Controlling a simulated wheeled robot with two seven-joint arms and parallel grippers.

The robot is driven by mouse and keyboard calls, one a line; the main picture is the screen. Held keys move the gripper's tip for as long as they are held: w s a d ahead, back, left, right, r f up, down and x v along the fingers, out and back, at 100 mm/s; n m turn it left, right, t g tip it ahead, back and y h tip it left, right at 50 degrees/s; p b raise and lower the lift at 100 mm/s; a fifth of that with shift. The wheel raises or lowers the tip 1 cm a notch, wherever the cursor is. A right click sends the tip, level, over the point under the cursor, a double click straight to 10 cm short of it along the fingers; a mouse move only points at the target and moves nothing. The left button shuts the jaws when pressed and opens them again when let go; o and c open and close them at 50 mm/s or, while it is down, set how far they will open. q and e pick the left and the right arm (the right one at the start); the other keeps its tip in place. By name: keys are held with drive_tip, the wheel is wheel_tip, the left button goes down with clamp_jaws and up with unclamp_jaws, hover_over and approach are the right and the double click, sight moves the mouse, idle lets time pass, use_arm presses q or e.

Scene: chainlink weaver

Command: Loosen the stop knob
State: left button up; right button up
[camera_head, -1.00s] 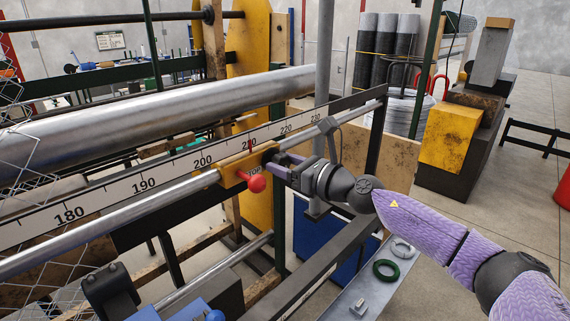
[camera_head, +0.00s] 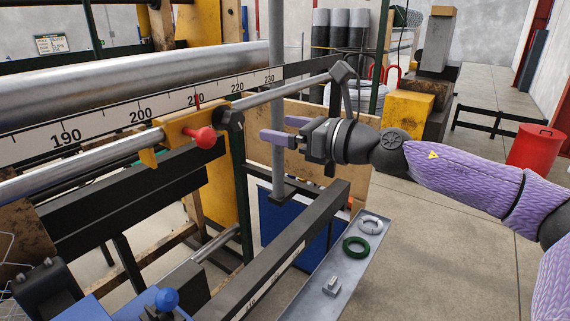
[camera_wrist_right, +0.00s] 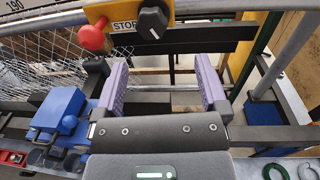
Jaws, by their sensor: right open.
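The stop is a yellow block (camera_head: 178,137) on the round rail, below the number scale. A red ball handle (camera_head: 203,137) sticks out of its front. The black stop knob (camera_head: 229,118) sits at the block's right side. In the right wrist view the black knob (camera_wrist_right: 153,21) is beside the STOP lettering, with the red ball (camera_wrist_right: 92,37) to its left. My right gripper (camera_head: 281,129) is open and empty, apart from the knob and to its right in the head view. In the wrist view its purple fingers (camera_wrist_right: 162,64) are spread below the knob. My left gripper is out of view.
The rail (camera_head: 290,92) and its black end bracket (camera_head: 343,72) run above my right gripper. A grey upright post (camera_head: 278,165) stands close behind its fingers. A grey tray (camera_head: 318,290) with a green ring (camera_head: 356,247) lies below.

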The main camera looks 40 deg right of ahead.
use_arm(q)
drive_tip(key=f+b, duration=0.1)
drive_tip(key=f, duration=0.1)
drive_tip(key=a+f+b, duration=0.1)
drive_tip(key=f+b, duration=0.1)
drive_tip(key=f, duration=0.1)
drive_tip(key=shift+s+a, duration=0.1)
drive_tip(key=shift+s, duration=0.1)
use_arm(e)
drive_tip(key=shift+s+a, duration=0.3)
drive_tip(key=shift+s, duration=0.25)
drive_tip(key=shift+r, duration=0.1)
